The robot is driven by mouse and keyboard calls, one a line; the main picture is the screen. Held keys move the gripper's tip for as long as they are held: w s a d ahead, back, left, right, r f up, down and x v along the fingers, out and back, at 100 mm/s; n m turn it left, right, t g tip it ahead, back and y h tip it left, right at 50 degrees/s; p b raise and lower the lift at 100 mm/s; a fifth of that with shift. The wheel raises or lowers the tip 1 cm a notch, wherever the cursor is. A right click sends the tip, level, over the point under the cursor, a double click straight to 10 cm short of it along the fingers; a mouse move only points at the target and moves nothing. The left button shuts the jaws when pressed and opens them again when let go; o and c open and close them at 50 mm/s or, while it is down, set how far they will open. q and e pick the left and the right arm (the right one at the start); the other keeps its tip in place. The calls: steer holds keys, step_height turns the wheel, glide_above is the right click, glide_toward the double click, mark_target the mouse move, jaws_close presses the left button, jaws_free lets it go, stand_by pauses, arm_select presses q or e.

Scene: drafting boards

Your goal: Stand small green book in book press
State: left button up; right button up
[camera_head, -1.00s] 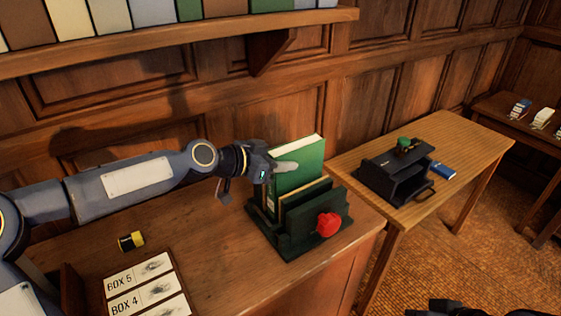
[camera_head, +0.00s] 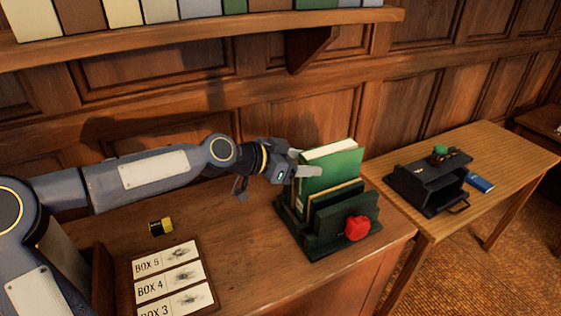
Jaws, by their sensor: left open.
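A green book (camera_head: 334,168) stands upright in the dark green book press (camera_head: 313,242) on the wooden desk. A smaller book or board with a tan edge stands in front of it in the press. The press has a red knob (camera_head: 357,228) on its front. My left gripper (camera_head: 305,172) is open at the left edge of the green book, its pale fingers beside the cover. I cannot tell whether they touch it. My right gripper is out of view.
A yellow and black roll (camera_head: 160,226) and label cards (camera_head: 168,284) lie on the desk (camera_head: 235,250). A book shelf (camera_head: 200,38) runs above the desk.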

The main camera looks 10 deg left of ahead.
arm_select(q)
steer(key=b+v, duration=0.1)
steer(key=v, duration=0.7)
steer(key=shift+s+a, duration=0.2)
steer(key=shift+a, duration=0.1)
steer(key=s+a+f+n+g+y, duration=0.25)
steer(key=s+f+y, duration=0.35)
steer(key=s+f, duration=0.4)
steer(key=s+a+f+n, duration=0.1)
steer(key=s+a+n, duration=0.2)
steer(key=s, duration=0.2)
steer(key=s+a+f+n+y, duration=0.1)
steer(key=s+a+n, duration=0.2)
steer(key=s, duration=0.3)
steer(key=s+a+f+n+t, duration=0.1)
steer(key=s+a+n, duration=0.2)
steer(key=s, duration=0.3)
steer(key=shift+f+n+y, duration=0.3)
steer(key=shift+f+n, duration=0.05)
steer(key=shift+n, duration=0.1)
steer(key=shift+s+f+n, duration=0.2)
steer(key=shift+s+n, duration=0.05)
steer(key=shift+n, duration=0.05)
